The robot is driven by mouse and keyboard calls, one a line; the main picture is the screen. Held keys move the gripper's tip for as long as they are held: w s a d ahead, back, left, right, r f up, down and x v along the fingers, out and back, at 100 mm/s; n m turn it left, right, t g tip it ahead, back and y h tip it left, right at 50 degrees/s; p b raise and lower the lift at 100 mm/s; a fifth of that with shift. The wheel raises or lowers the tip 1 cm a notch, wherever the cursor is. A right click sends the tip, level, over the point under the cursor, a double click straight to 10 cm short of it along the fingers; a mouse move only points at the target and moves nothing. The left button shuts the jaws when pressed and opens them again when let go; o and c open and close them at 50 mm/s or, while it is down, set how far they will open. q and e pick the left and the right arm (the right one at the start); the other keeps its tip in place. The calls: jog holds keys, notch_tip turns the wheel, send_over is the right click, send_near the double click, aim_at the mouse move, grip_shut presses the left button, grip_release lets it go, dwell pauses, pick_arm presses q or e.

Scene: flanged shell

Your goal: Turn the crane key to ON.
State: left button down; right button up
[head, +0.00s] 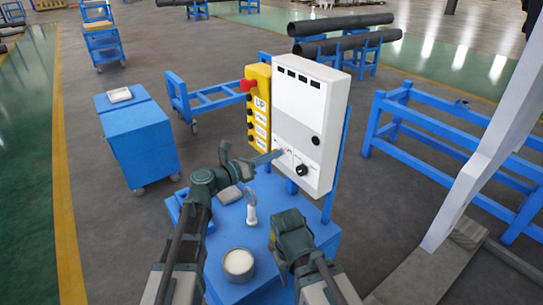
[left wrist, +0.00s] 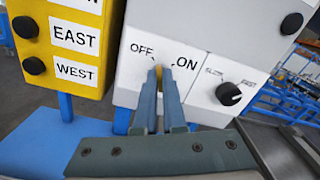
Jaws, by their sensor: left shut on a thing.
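The crane key (left wrist: 158,71) is a small yellowish piece on the white control box, below and between the OFF and ON labels in the left wrist view. My left gripper (left wrist: 164,76) is shut on it, with the fingers hiding most of it. The key's exact angle cannot be told. In the head view my left gripper (head: 278,155) reaches to the lower left of the white control box (head: 307,105), and the key is hidden there. My right gripper (head: 290,238) is low over the blue table, away from the box; its fingers are unclear.
A black knob (left wrist: 229,94) sits right of the key. A yellow button box (head: 257,108) with a red button is mounted at left. The blue table (head: 325,238) holds a round tin (head: 238,263) and a white-handled item (head: 251,213). A blue cabinet (head: 138,140) stands left.

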pick_arm(q)
jog(key=m, duration=1.3)
dwell(0.5)
jog(key=c, duration=1)
grip_release()
jog(key=v, duration=1.4)
